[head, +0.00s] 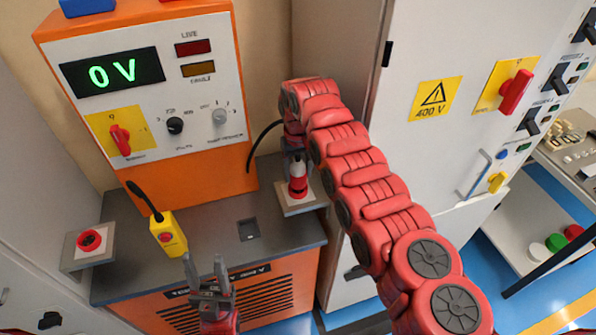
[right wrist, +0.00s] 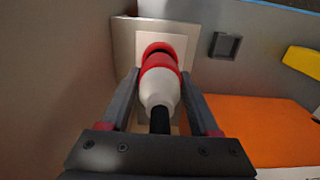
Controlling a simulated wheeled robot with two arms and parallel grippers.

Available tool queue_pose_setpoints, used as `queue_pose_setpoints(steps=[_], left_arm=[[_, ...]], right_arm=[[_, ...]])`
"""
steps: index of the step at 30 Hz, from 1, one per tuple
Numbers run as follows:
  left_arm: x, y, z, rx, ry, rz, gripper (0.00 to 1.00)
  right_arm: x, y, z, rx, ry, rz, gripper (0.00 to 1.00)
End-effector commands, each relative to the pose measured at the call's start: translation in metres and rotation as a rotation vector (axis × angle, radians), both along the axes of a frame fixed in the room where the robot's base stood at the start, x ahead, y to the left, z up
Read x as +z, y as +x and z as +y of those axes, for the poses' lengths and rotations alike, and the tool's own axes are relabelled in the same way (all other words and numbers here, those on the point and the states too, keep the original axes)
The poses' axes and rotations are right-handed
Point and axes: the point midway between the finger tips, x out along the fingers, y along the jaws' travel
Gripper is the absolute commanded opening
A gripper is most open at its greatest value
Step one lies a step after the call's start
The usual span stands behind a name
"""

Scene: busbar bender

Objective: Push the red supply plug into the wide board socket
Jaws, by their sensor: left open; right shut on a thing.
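The red and white supply plug (head: 298,178) stands upright over a pale socket plate (head: 292,207) at the right end of the grey bench. In the right wrist view, the plug (right wrist: 160,78) lies between the two fingers of my right gripper (right wrist: 160,92), which is shut on it. The plug's red nose points at a red ring on the plate (right wrist: 124,42), with a dark band between them. I cannot tell how deep the plug sits. My left gripper (head: 206,272) is open and empty in front of the bench.
A yellow pendant (head: 168,236) and a red button box (head: 90,240) are on the left of the bench. A small dark square recess (head: 248,229) is in the bench top. The orange supply unit (head: 185,185) reads 0 V. A grey cabinet (head: 430,50) stands at the right.

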Motion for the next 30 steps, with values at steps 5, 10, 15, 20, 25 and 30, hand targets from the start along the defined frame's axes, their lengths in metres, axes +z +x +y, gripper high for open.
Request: queue_pose_setpoints(steps=[5,10,15,20,25,30], left_arm=[[-0.005,0.000,0.000,0.000,0.000,0.000,0.50],[-0.004,0.000,0.000,0.000,0.000,0.000,0.50],[-0.005,0.000,0.000,0.000,0.000,0.000,0.50],[-0.007,0.000,0.000,0.000,0.000,0.000,0.50],[-0.010,0.000,0.000,0.000,0.000,0.000,0.50],[-0.012,0.000,0.000,0.000,0.000,0.000,0.50]], right_arm=[[-0.001,0.000,0.000,0.000,0.000,-0.001,0.00],[0.000,0.000,0.000,0.000,0.000,0.000,0.00],[-0.001,0.000,0.000,0.000,0.000,-0.001,0.00],[-0.005,0.000,0.000,0.000,0.000,-0.001,0.00],[-0.009,0.000,0.000,0.000,0.000,-0.001,0.00],[-0.013,0.000,0.000,0.000,0.000,-0.001,0.00]])
